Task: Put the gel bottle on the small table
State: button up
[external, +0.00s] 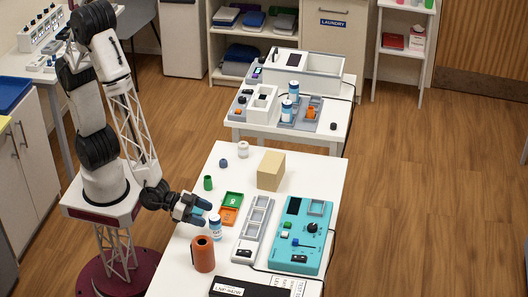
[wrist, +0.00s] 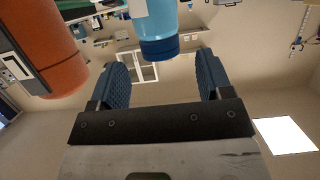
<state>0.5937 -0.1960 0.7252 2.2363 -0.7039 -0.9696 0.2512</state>
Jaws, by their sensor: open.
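My gripper (external: 203,211) is open over the left edge of the near white table, with its fingers pointing right. A white and blue bottle (external: 215,228) stands upright close to the fingertips; it may be the gel bottle. In the wrist view, a light blue bottle with a dark blue end (wrist: 157,36) is ahead of the open fingers (wrist: 163,65), nearer the top edge and not gripped. Its far end is cut off by the frame. A smaller white table (external: 240,128) stands behind the near one.
An orange cylinder (external: 203,254) stands near the bottle and shows at left in the wrist view (wrist: 45,50). A grey tray (external: 253,228), a teal device (external: 303,238) and a tan box (external: 271,170) stand to the right. Two bottles (external: 293,90) and devices crowd the smaller table.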

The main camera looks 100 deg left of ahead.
aim_at(214, 217)
jog(key=shift+x, duration=2.15)
jog(key=c, duration=1.1)
jog(key=shift+r, duration=0.2)
jog(key=shift+r, duration=0.8)
jog(key=shift+s+a+r, duration=0.1)
jog(key=shift+s+r, duration=0.1)
jog(key=shift+r, duration=0.7)
jog(key=s+a, duration=0.2)
jog(key=s, duration=0.2)
jog(key=s+a, duration=0.2)
jog(key=s, duration=0.3)
jog(key=s+a+r, duration=0.1)
jog(key=s, duration=0.4)
jog(key=shift+s+a+r, duration=0.15)
jog(key=shift+s+a, duration=0.05)
jog(key=shift+a, duration=0.2)
